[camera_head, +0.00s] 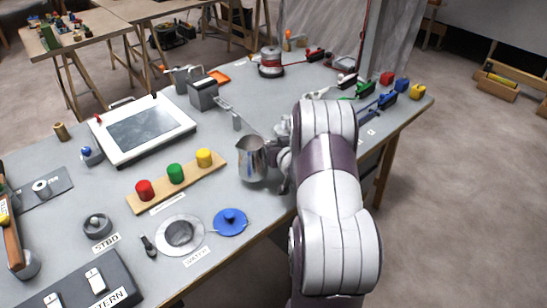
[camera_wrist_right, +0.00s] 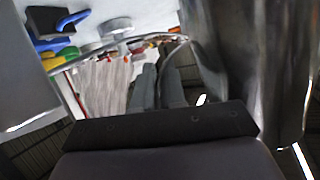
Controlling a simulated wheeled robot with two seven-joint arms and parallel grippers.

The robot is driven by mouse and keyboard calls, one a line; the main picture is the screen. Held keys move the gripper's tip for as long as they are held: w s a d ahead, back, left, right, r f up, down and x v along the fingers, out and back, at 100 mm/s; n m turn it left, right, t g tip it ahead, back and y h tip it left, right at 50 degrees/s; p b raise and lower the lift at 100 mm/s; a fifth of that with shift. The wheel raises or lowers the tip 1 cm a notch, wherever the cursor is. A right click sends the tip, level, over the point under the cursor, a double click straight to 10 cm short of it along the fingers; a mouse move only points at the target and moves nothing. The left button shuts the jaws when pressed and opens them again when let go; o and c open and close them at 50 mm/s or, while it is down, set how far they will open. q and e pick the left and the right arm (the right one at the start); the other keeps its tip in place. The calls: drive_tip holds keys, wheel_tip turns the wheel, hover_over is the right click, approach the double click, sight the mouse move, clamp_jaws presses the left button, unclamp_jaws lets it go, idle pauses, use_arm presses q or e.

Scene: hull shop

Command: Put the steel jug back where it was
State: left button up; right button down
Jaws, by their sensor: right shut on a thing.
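The steel jug (camera_head: 251,160) is upright near the middle of the table, right of the wooden strip with coloured knobs. My right gripper (camera_head: 276,160) is shut on the jug at its right side; my own arm hides part of the grip. In the right wrist view the shiny jug wall (camera_wrist_right: 245,60) fills the right side, close to the gripper. I cannot tell whether the jug's base touches the table. My left gripper is not in view.
A wooden strip (camera_head: 212,174) with red, green and yellow knobs lies left of the jug. A blue lid-like disc (camera_head: 231,222) and a round mesh plate (camera_head: 180,235) lie in front. A framed panel (camera_head: 142,128) and a grey metal box (camera_head: 202,94) are behind. Coloured clamps line the right edge.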

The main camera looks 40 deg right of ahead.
drive_tip(key=shift+w+a+f+b, duration=0.1)
drive_tip(key=shift+w+f+b, duration=0.05)
drive_tip(key=shift+f, duration=1)
drive_tip(key=shift+w+f+b, duration=0.1)
drive_tip(key=shift+f+b, duration=0.05)
drive_tip(key=shift+f, duration=0.95)
drive_tip(key=c, duration=1.2)
unclamp_jaws()
